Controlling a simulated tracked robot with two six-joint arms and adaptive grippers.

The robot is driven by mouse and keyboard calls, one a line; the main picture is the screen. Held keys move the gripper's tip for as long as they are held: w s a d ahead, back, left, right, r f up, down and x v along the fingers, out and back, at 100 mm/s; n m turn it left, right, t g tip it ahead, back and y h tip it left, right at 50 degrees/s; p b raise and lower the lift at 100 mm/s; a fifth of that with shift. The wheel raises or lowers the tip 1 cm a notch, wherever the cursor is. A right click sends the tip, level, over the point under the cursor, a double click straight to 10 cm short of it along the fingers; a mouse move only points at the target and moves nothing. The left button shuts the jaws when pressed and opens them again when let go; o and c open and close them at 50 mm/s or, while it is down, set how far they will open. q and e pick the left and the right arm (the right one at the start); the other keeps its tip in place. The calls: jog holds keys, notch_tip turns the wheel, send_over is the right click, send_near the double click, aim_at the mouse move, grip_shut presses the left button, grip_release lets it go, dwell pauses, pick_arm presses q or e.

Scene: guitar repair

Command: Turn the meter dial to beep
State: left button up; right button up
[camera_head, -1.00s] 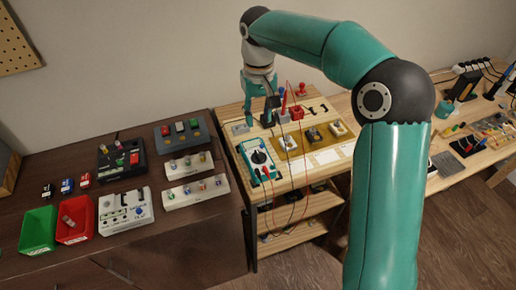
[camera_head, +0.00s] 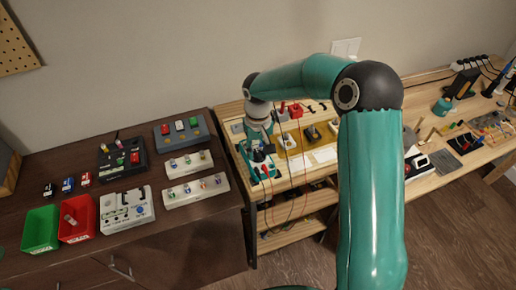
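The meter (camera_head: 262,172) is a teal and white box with a dark face, lying near the left front corner of the light wooden table. Red and black leads run from its front. My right gripper (camera_head: 257,152) points down over the meter's upper part, where the dial is. The gripper and arm hide most of the dial, so I cannot tell whether the fingers touch it or how far apart they are. My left gripper does not show.
Several small parts on yellow mats (camera_head: 292,145) lie right of the meter. Red and black wires hang over the table's front edge. On the dark cabinet at left stand a green bin (camera_head: 40,229), a red bin (camera_head: 77,219) and several switch boxes.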

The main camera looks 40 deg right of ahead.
grip_shut()
jog(key=shift+n, duration=0.4)
jog(key=n, duration=0.2)
jog(key=shift+n+b, duration=0.35)
jog(key=shift+n, duration=0.05)
jog(key=n, duration=0.3)
jog(key=shift+n, duration=0.3)
jog(key=n, duration=0.6)
jog(key=shift+n, duration=0.3)
grip_release()
